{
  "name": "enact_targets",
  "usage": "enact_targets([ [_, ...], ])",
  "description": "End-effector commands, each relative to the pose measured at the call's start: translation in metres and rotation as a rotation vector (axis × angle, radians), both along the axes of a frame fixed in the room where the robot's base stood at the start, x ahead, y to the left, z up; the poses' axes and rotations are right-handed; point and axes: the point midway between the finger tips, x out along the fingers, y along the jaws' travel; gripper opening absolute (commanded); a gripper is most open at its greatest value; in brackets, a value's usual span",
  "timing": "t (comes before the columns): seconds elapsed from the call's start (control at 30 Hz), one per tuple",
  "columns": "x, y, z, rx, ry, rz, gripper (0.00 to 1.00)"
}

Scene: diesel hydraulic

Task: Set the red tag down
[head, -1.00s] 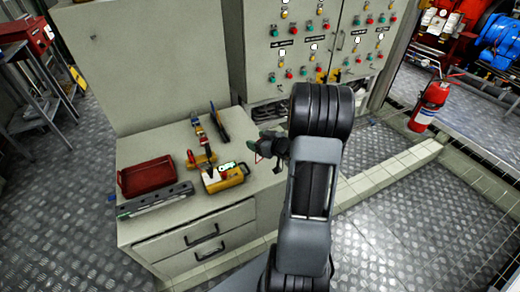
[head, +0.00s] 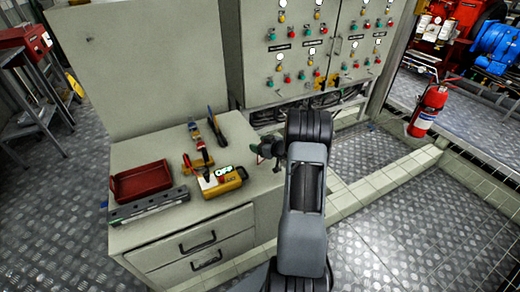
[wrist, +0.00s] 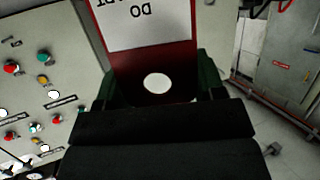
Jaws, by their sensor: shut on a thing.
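The red tag (wrist: 152,62) is between the fingers of my gripper (wrist: 158,88) in the wrist view. In the head view my gripper (head: 268,150) is at the right edge of the grey cabinet top (head: 240,135). Only a small reddish edge shows beside it there, and the tag is mostly hidden. I cannot tell its height above the top.
On the cabinet top are a red tray (head: 141,182), a grey level (head: 148,205), a yellow meter (head: 220,181) and several hand tools (head: 214,125). Free surface lies between the tools and my gripper. A button panel (head: 310,50) stands behind, and a fire extinguisher (head: 427,111) at right.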

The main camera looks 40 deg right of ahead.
Motion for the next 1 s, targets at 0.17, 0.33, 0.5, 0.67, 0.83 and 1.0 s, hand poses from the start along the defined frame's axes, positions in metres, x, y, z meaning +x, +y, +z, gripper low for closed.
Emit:
enact_targets([
  [0.17,-0.0001,0.0002,-0.0179,0.000,-0.001,0.000,0.37],
  [0.33,0.0000,0.0002,-0.0164,0.000,-0.001,0.000,0.37],
  [0.5,-0.0002,0.0003,-0.0204,0.000,-0.001,0.000,0.37],
  [0.67,-0.0002,0.0003,-0.0200,0.000,-0.001,0.000,0.75],
  [0.83,-0.0002,0.0003,-0.0200,0.000,0.000,0.000,0.88],
  [1.0,-0.0002,0.0003,-0.0197,0.000,-0.001,0.000,0.88],
])
